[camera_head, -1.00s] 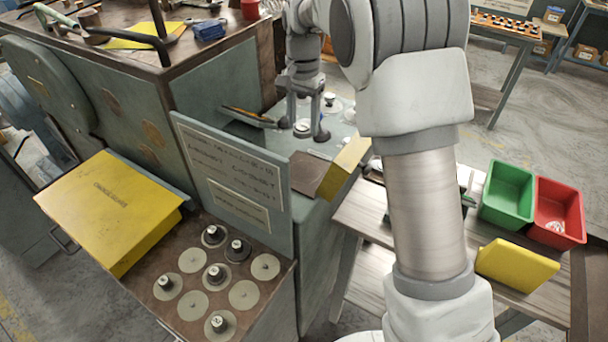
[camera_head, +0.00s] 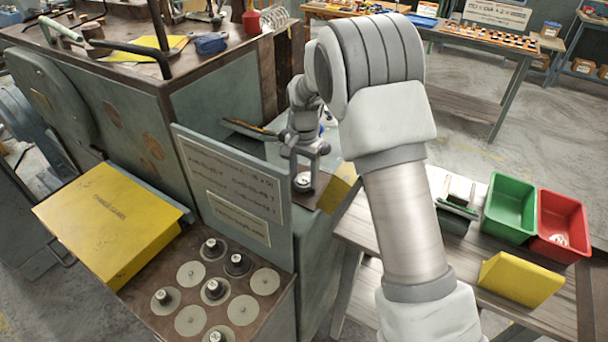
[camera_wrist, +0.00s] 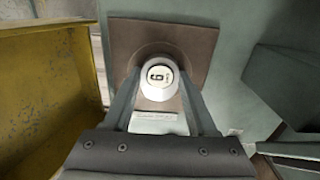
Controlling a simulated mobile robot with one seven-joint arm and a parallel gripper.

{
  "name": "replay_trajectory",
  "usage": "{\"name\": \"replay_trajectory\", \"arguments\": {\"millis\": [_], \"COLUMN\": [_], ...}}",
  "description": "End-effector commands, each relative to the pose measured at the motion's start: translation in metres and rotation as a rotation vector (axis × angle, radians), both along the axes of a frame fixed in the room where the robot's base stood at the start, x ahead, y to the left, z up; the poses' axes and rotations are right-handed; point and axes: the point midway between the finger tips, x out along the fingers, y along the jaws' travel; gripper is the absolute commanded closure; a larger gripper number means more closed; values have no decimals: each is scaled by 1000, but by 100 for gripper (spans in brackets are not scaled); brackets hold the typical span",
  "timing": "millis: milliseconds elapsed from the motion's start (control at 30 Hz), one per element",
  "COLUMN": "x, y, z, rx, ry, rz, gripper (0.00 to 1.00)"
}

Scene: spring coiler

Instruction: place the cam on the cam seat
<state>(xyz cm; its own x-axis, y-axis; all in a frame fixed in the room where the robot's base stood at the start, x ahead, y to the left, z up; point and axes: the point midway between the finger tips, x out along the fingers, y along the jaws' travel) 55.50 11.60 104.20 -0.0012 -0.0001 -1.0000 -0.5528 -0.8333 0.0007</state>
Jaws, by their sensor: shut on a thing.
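The cam (camera_wrist: 158,80) is a pale round piece with a dark "6" on its white top. My gripper (camera_wrist: 158,88) is shut on it, with one finger on each side. In the head view the cam (camera_head: 303,183) shows as a small white disc below my gripper (camera_head: 304,170). A brown square plate (camera_wrist: 203,42) lies under the cam, with a small pale label at its near edge; it looks like the cam seat. The cam appears over the plate's middle. I cannot tell whether it touches, and any post or hole there is hidden.
A yellow box (camera_wrist: 45,75) stands close on the left in the wrist view. An upright sign board (camera_head: 230,190) stands beside the plate in the head view. A lower bench (camera_head: 250,335) holds several round discs, some with dark knobbed parts. Green and red bins (camera_head: 510,208) stand on the right.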

Motion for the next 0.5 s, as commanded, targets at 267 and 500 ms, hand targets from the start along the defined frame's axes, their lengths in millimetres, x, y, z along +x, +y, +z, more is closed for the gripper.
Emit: {"name": "replay_trajectory", "arguments": {"millis": [267,500], "x": [1,0], "y": [0,0], "z": [-2,-3], "rx": [1,0], "ry": [-2,-1], "rz": [0,0], "gripper": [100,13]}}
